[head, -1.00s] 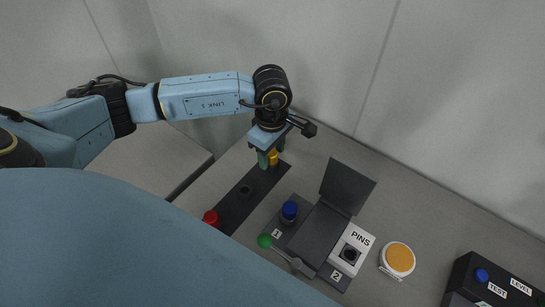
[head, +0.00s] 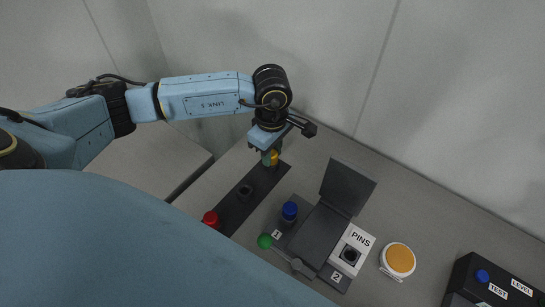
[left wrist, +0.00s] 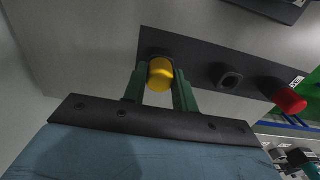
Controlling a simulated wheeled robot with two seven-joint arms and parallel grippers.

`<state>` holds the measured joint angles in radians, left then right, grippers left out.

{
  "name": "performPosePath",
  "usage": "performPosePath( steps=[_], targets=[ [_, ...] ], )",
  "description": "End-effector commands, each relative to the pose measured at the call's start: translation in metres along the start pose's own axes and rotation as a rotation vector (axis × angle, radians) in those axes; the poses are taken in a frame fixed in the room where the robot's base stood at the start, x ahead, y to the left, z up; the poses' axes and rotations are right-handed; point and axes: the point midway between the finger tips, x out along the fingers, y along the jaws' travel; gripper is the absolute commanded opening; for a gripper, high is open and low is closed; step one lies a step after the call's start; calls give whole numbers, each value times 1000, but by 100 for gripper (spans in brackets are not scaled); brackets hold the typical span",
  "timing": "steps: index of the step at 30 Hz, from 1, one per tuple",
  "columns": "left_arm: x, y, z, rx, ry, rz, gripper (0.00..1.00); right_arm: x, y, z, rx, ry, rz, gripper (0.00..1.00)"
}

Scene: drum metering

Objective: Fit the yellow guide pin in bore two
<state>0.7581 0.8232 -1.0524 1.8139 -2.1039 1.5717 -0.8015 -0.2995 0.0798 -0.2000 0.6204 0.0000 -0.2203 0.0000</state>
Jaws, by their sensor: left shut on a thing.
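The yellow guide pin (head: 275,154) stands at the far end of a dark rack strip (head: 232,212). My left gripper (head: 270,158) is shut on it from above, and in the left wrist view its green fingers (left wrist: 160,90) close around the yellow head (left wrist: 160,75). The pin's lower part is hidden. The bore block has a blue pin (head: 289,210) by label 1. A white piece marked PINS (head: 361,238) with a dark square opening (head: 350,254) sits by label 2 (head: 337,276). My right gripper is not in view.
A red pin (head: 211,216) and an empty dark socket (head: 246,191) are on the strip. A raised dark lid (head: 346,187) and a green-knobbed lever (head: 264,240) are at the block. An orange-topped round item (head: 399,259) and a black TEST/LEVEL box (head: 490,283) stand right.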

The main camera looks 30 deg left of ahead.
Motion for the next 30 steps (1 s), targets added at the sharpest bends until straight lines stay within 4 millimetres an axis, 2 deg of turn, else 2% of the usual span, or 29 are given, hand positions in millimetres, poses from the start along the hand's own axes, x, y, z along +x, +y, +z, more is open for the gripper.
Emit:
performPosePath(
  steps=[30],
  targets=[
    [-42, 0, 0, 0, 0, 2, 0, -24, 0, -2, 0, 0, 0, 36]
  ],
)
